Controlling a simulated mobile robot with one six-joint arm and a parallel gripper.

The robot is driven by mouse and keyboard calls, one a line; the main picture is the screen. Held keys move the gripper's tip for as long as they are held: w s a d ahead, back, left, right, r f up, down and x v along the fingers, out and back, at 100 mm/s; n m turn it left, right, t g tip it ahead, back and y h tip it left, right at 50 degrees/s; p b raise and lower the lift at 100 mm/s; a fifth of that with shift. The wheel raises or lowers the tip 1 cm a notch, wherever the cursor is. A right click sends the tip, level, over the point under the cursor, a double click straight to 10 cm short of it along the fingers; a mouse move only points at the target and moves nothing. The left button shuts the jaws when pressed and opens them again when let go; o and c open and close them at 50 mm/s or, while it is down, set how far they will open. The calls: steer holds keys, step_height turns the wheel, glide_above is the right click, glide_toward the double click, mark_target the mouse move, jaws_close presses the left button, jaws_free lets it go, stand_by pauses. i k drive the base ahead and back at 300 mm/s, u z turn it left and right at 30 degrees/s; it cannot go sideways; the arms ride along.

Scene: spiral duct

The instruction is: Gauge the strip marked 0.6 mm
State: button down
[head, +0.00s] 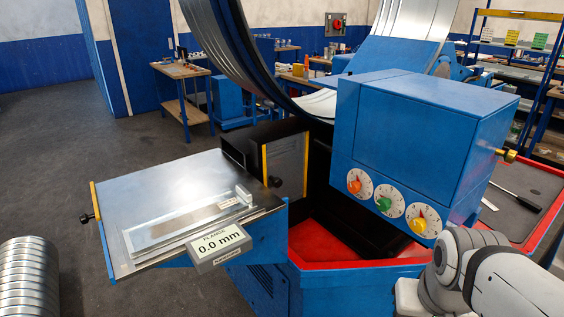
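A grey gauge display (220,247) reads "FLANGE 0.0 mm" at the front edge of the blue machine's steel side table (150,195). A long pale plate or shallow frame (135,240) lies on that table behind the display, with a flat grey strip (182,224) on it. A small clear block (243,194) stands at its right end, near a small label too small to read. I can make out no 0.6 mm marking on any strip. My arm shows at the lower right, but my gripper is out of view.
A blue housing (420,140) carries three dials with orange, green and yellow knobs. A red-edged tray (525,195) at right holds a black-handled tool (515,201). A red trough (320,240) lies below. A curved metal duct rises behind. Open floor (60,150) lies left.

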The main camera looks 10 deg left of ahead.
mark_target(142, 239)
steer(key=z, duration=0.1)
steer(key=k, duration=1.1)
steer(key=u, duration=1.05)
steer(key=i, duration=1)
